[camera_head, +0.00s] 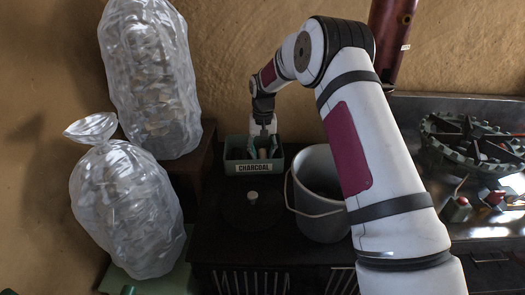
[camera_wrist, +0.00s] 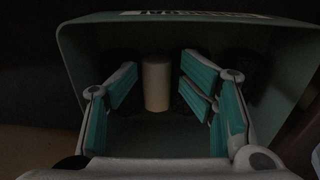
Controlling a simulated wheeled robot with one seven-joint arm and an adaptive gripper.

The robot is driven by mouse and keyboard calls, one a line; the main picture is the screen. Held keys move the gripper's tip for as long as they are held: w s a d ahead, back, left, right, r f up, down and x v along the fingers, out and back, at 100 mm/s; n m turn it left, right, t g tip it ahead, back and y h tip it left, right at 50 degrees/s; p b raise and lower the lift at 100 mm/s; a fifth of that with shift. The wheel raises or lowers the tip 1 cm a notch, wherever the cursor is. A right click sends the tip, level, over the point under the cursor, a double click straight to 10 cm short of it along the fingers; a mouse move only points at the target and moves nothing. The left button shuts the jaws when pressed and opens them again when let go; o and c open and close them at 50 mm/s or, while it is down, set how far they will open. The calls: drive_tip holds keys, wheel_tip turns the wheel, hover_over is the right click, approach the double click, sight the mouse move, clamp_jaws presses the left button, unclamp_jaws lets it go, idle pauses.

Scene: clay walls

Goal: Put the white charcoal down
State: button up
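The white charcoal (camera_wrist: 156,84) is a pale upright cylinder inside the green bin in the wrist view. The bin (camera_head: 230,167) is labelled CHARCOAL; its wall also shows in the wrist view (camera_wrist: 85,50). My gripper (camera_head: 264,150) reaches down into the bin. In the wrist view my gripper (camera_wrist: 158,88) has its teal pads on either side of the white charcoal, with a visible gap on each side. It is open. The base of the white charcoal is hard to make out in the dark.
Dark cylinders stand beside the white charcoal in the bin, dim in the wrist view. A small pale cylinder (camera_head: 252,197) stands on the black cabinet top (camera_head: 225,215). A grey bucket (camera_head: 318,195) stands right of the bin. Clear bags (camera_head: 152,80) stand left.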

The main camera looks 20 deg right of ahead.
sight(263, 157)
wheel_tip(263, 157, up, 12)
drive_tip(key=p, duration=0.1)
drive_tip(key=s+a+r+n, duration=0.1)
drive_tip(key=s+r, duration=0.8)
drive_tip(key=s, duration=0.3)
drive_tip(key=s+r, duration=0.9)
drive_tip(key=s, duration=0.2)
drive_tip(key=s+f, duration=0.3)
drive_tip(key=s, duration=1.1)
drive_tip(key=s+a+f+n+t, duration=0.1)
drive_tip(key=s+f, duration=0.1)
drive_tip(key=s, duration=1.2)
drive_tip(key=shift+f+n+t, duration=0.3)
drive_tip(key=shift+f, duration=0.1)
